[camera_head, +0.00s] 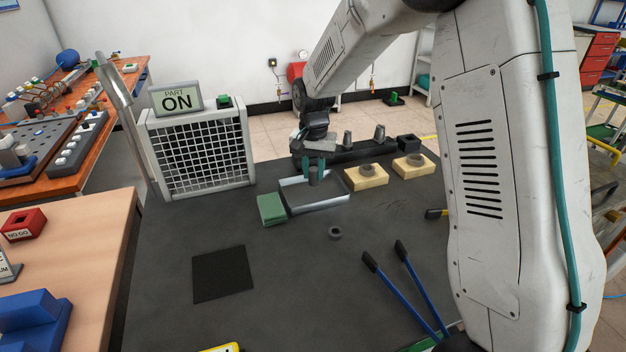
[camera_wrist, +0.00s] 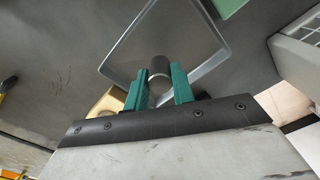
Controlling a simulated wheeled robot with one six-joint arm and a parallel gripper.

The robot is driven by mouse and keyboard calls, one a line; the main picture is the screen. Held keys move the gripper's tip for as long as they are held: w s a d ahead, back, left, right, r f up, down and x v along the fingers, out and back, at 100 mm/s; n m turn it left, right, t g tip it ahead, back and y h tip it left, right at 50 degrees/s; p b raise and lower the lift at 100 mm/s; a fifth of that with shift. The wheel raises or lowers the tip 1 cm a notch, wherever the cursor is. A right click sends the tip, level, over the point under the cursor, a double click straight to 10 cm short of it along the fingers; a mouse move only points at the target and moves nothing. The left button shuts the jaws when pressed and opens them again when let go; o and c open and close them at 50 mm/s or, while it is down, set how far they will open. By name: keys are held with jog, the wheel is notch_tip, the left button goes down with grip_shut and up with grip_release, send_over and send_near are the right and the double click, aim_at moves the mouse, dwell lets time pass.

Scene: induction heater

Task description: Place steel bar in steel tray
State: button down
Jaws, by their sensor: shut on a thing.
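The steel tray (camera_head: 318,206) is a shallow, light grey open box on the dark bench top; it also shows in the wrist view (camera_wrist: 205,66). My gripper (camera_head: 314,172) is over the tray's back part, pointing down. Its green fingers (camera_wrist: 165,88) are shut on the steel bar (camera_wrist: 159,66), a grey cylinder with its round end facing away from the wrist. In the head view the bar (camera_head: 314,180) shows between the fingers, upright above the tray. I cannot tell whether its lower end touches the tray floor.
A green block (camera_head: 271,209) is beside the tray on the left. Two tan blocks with grey rings (camera_head: 367,176) stand to the right. A dark rack with metal cones (camera_head: 347,140) is behind.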

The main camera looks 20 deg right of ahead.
aim_at(313, 180)
jog(key=shift+w, duration=0.25)
jog(key=shift+f, duration=1.8)
jog(key=shift+f, duration=0.15)
jog(key=c, duration=1.2)
grip_release()
